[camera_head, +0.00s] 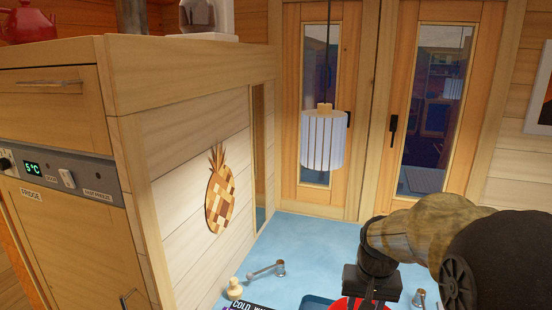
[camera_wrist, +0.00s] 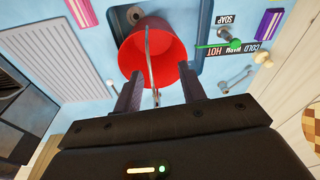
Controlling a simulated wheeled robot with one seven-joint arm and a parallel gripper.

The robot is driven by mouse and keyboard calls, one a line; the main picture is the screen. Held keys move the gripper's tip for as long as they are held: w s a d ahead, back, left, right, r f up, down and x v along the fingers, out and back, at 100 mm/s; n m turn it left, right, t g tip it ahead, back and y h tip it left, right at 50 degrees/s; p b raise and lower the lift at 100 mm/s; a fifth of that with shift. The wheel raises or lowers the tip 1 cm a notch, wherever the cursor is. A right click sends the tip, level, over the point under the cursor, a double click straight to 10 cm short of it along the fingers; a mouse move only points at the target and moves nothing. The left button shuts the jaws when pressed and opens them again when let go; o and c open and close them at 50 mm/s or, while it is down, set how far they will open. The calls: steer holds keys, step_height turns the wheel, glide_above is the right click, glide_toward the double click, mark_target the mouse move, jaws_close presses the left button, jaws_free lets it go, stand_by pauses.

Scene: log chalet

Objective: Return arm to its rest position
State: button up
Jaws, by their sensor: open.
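My arm (camera_head: 425,232) reaches in from the right in the head view, its wrist bent down over the blue counter. My gripper (camera_wrist: 160,76) is open, its two dark fingers apart, in the wrist view. A red bucket-like container (camera_wrist: 177,62) stands in or over the blue sink basin in front of the fingers. A thin grey metal piece, perhaps its handle, crosses it and appears between the fingers; I cannot tell whether it touches them. In the head view only a bit of red (camera_head: 350,304) shows below my wrist.
A wooden cabinet with a pineapple decoration (camera_head: 220,193) stands at left, above the blue counter (camera_head: 310,238). A white lamp (camera_head: 323,139) hangs before the glazed doors. Small taps (camera_head: 267,270) stand on the counter. A ridged grey drainer (camera_wrist: 60,72) lies left of the sink.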

steer(key=s+a+f+n+t, duration=0.1)
steer(key=s+a+f+n, duration=0.1)
steer(key=s+f, duration=0.5)
steer(key=s+a, duration=0.1)
steer(key=s, duration=0.2)
steer(key=shift+a+f+b, duration=0.3)
steer(key=shift+f+b, duration=0.05)
steer(key=shift+w, duration=0.15)
stand_by(0.8)
steer(key=shift+d, duration=0.15)
steer(key=shift+s+a, duration=0.2)
steer(key=shift+s, duration=0.05)
stand_by(0.3)
